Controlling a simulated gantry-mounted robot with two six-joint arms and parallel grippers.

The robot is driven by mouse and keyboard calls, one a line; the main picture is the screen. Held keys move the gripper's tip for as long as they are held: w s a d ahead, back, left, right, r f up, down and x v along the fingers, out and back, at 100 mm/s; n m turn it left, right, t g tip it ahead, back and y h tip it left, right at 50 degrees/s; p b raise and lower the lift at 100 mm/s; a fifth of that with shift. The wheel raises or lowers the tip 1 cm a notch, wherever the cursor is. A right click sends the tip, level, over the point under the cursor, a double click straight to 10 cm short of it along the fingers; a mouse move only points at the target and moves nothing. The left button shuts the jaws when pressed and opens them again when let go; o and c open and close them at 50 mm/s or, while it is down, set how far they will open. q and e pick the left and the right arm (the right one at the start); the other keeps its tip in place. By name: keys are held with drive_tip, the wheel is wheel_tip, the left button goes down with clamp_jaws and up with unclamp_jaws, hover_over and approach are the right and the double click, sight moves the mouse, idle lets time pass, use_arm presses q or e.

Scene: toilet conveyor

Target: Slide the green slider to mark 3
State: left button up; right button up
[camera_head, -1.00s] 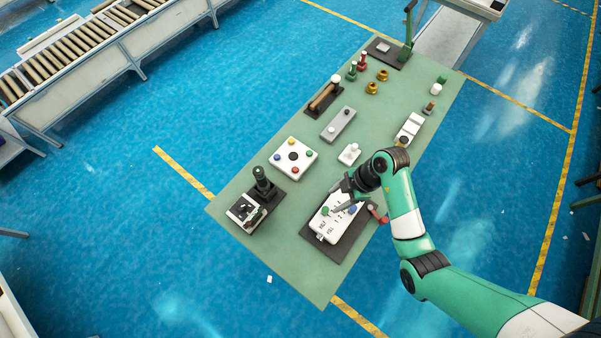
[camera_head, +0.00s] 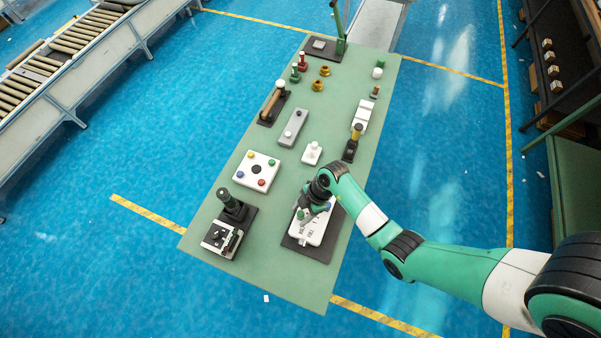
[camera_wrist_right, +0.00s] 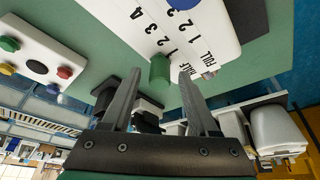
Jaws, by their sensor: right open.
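The white slider panel (camera_head: 312,229) lies on a dark base plate at the near right part of the table. Its green slider (camera_head: 300,214) is a short cylinder, also large in the right wrist view (camera_wrist_right: 160,70). A blue slider (camera_head: 328,206) sits on the same panel. Printed digits and words (camera_wrist_right: 180,45) show on the white face; I cannot tell which mark the green slider stands at. My right gripper (camera_head: 307,209) is low over the panel. In the wrist view its open fingers (camera_wrist_right: 159,76) appear on either side of the green slider, with gaps visible. My left gripper is not in view.
A white box with coloured buttons (camera_head: 257,171) and a black joystick unit (camera_head: 229,224) stand left of the panel. A small white switch (camera_head: 312,153) and a yellow-topped lever (camera_head: 355,134) stand behind it. The table's near end (camera_head: 290,285) is bare.

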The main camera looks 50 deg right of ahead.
drive_tip(key=shift+f, duration=0.1)
clamp_jaws()
idle(1.4)
